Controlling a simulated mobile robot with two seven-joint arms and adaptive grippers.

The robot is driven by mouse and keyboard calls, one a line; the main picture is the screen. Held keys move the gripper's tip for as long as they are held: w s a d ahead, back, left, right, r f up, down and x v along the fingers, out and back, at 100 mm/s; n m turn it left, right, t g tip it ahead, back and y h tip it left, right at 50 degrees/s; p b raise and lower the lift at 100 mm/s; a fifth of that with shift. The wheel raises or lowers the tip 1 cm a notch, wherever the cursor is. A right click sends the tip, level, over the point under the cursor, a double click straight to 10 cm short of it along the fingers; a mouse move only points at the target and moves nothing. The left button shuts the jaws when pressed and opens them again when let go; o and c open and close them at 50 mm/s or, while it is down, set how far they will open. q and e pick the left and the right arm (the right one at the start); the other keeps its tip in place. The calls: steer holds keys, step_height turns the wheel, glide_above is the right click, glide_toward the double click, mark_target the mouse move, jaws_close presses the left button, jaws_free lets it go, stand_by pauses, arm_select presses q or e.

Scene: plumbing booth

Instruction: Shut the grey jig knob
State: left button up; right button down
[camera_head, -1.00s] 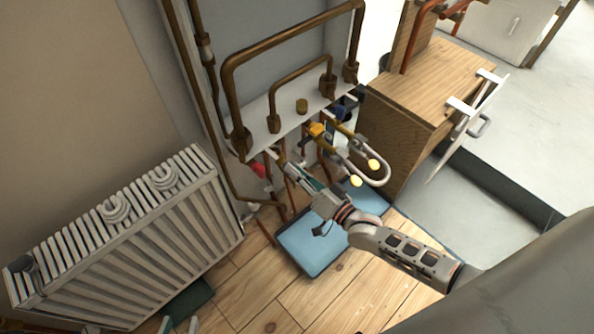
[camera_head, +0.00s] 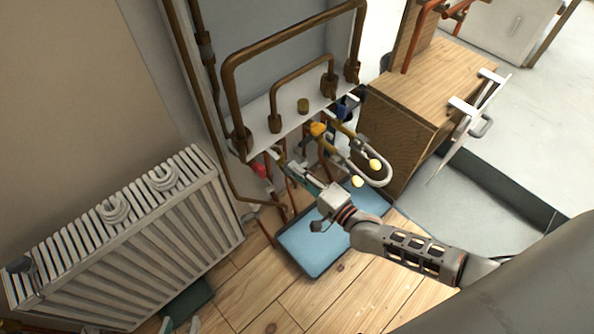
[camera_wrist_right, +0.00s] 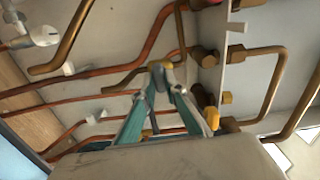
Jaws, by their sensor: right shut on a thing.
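My right gripper (camera_head: 283,165) reaches in from the right under the pipe shelf. In the wrist view its teal fingers (camera_wrist_right: 165,78) come together at a small grey piece with a yellowish part (camera_wrist_right: 161,66), which appears to be the grey jig knob; its outline is mostly hidden by the fingertips. I cannot tell its turn angle. My left gripper (camera_head: 181,326) shows only as two pale fingertips, apart and empty, at the bottom edge of the head view.
Copper pipes (camera_head: 270,42) rise around the white shelf (camera_head: 285,118). A red knob (camera_head: 259,170) and a yellow fitting (camera_head: 318,129) are close to my right gripper. A blue tray (camera_head: 305,252) lies below. A radiator (camera_head: 130,235) stands left, a wooden cabinet (camera_head: 400,125) right.

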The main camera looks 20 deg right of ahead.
steer(key=shift+w+r+m, duration=0.2)
steer(key=shift+r+m, duration=0.05)
steer(key=shift+m, duration=0.15)
steer(key=c, duration=2.1)
jaws_free()
steer(key=shift+f, duration=0.1)
steer(key=shift+s, duration=0.15)
steer(key=v, duration=1.1)
steer(key=shift+s+d, duration=0.15)
steer(key=shift+s, duration=0.25)
